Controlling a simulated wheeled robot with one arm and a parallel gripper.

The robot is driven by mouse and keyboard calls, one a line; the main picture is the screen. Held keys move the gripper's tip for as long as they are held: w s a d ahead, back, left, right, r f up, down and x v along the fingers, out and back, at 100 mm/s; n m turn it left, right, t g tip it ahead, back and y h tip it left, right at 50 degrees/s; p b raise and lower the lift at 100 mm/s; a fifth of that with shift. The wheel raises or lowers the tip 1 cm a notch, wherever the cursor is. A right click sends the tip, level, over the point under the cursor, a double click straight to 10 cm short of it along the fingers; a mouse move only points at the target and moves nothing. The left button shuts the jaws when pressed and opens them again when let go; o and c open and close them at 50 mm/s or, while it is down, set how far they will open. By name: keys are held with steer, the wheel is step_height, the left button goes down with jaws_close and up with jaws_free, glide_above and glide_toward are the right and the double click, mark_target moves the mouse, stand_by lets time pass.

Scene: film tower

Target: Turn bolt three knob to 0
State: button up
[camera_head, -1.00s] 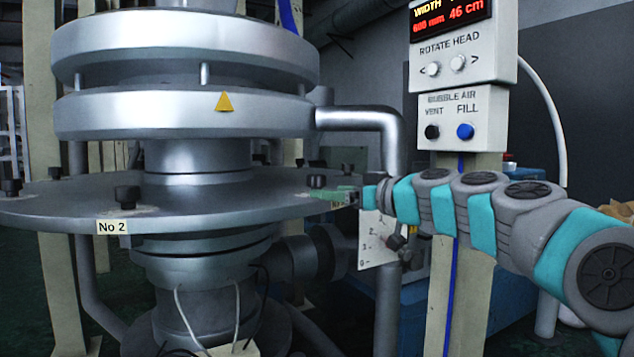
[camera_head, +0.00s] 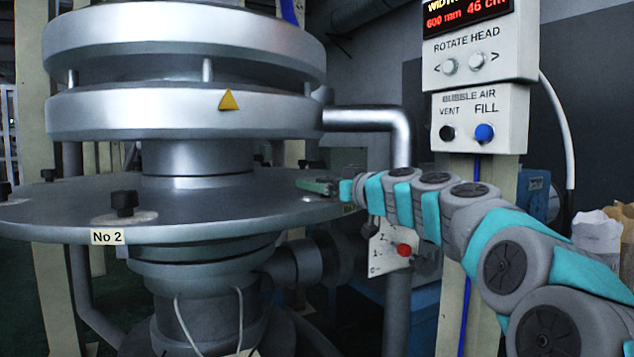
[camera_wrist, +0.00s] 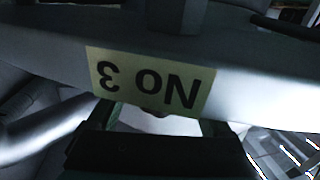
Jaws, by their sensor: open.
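My gripper (camera_head: 318,187) is at the right rim of the round metal plate (camera_head: 215,206) in the head view. Its green fingers are open, with no knob visible between them. In the wrist view the gripper (camera_wrist: 160,124) faces the plate's rim, where a "No 3" label (camera_wrist: 150,82) shows upside down. A dark upright shape (camera_wrist: 182,14) stands above the label and may be the bolt three knob; the top edge cuts it off. In the head view I cannot make out the bolt three knob clearly beside my gripper.
The bolt two knob (camera_head: 124,202) stands on the plate above its "No 2" label (camera_head: 106,237). A control box (camera_head: 480,119) on a post, a bent pipe (camera_head: 400,130) and a small scale panel (camera_head: 380,252) with a red knob (camera_head: 404,249) are near my arm.

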steer(key=shift+w+a, duration=0.4)
jaws_close()
stand_by(0.5)
steer(key=shift+f+g+y+b, duration=0.1)
steer(key=shift+g+y+b, duration=0.2)
steer(key=shift+g, duration=0.1)
